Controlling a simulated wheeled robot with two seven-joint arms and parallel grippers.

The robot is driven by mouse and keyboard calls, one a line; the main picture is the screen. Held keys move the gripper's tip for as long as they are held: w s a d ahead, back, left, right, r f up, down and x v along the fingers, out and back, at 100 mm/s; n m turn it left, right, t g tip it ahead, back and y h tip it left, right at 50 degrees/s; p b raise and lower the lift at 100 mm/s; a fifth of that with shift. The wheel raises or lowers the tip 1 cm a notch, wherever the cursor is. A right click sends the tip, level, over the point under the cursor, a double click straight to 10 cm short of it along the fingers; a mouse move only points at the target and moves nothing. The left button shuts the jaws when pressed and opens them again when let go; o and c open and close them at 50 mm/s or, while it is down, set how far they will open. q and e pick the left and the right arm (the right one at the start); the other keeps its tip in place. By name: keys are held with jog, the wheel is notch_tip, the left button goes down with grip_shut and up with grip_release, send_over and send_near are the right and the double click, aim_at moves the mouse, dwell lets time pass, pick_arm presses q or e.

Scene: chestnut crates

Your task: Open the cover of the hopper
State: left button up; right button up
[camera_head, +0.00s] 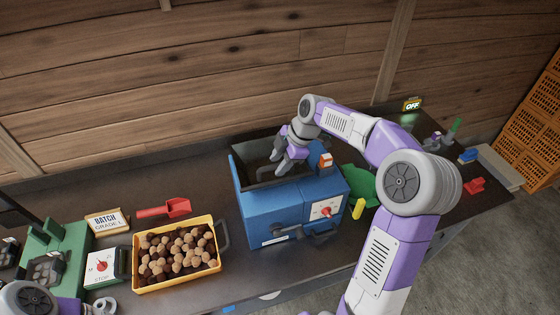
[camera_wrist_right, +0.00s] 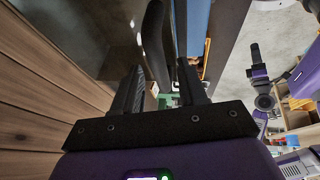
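The hopper (camera_head: 275,205) is a blue box on the dark bench, with a blue-edged rectangular top. Its top looks dark inside the frame; I cannot tell how far the cover is raised. My right gripper (camera_head: 282,160) is over this top, pointing down, and hides part of it. In the right wrist view my right gripper (camera_wrist_right: 162,90) has its two dark fingers apart. A dark curved bar (camera_wrist_right: 154,40) shows between and beyond them; contact is unclear. Only parts of my left arm show at the lower left of the head view, and its fingers are out of sight.
A yellow crate of chestnuts (camera_head: 178,287) and a red scoop (camera_head: 164,209) lie left of the hopper. A green object (camera_head: 358,181) is close on its right. An OFF sign (camera_head: 412,105) stands farther back. Orange crates (camera_head: 535,130) are at the far right.

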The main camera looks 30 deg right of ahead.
grip_shut()
pick_arm(q)
jog(key=shift+r, duration=0.15)
pick_arm(e)
jog(key=shift+r, duration=0.15)
